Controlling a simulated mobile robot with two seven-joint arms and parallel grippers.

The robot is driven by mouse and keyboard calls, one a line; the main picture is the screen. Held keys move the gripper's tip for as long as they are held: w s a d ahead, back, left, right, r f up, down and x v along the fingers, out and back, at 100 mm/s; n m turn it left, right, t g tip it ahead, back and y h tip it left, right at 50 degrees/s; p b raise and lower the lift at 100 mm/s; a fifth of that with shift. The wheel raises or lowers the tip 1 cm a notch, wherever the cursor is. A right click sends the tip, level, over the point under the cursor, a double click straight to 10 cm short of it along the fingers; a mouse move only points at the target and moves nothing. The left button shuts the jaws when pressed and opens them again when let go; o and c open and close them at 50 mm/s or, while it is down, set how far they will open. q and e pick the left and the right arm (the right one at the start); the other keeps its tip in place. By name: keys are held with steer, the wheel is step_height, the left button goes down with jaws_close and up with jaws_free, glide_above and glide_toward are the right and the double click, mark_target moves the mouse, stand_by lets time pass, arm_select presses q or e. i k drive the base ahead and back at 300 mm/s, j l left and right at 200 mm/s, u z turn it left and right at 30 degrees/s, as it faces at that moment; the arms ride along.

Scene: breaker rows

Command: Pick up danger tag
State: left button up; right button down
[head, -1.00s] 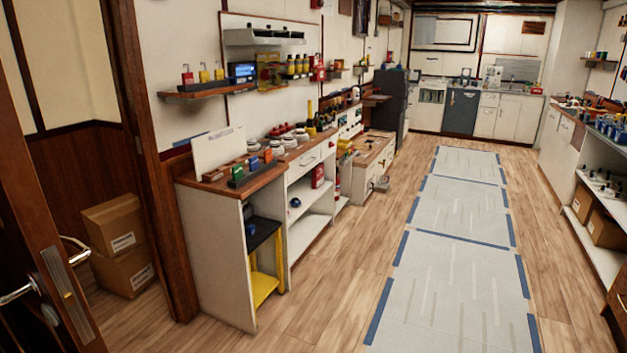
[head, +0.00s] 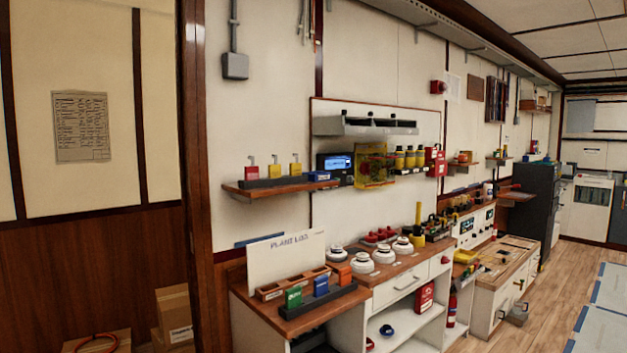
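I cannot make out a danger tag in the head view; at this distance small items are too small to tell. On the counter below, a white board marked "PLANT LOG" (head: 285,256) leans upright behind green, blue and orange blocks (head: 321,286) in a black rack. Neither of my grippers is in view.
White and red round devices (head: 362,262) stand on the counter (head: 410,270). A yellow transparent box (head: 374,165) hangs on the wall. Cardboard boxes (head: 174,309) sit beyond the doorway post (head: 191,130). Wooden floor (head: 520,320) is free at the right, with pale mats (head: 603,320).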

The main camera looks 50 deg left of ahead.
mark_target(251, 171)
steer(key=i+u, duration=0.3)
steer(key=i, duration=0.15)
steer(key=i+l+u, duration=0.1)
steer(key=i+u, duration=0.2)
steer(key=i, duration=0.15)
steer(key=i+l+u, duration=0.3)
steer(key=i, duration=0.15)
steer(key=i+u, duration=0.3)
steer(key=u, duration=0.15)
steer(key=i+l+u, duration=0.15)
steer(key=u, duration=0.3)
steer(key=i+l+u, duration=0.25)
steer(key=u, duration=0.2)
steer(key=i, duration=0.1)
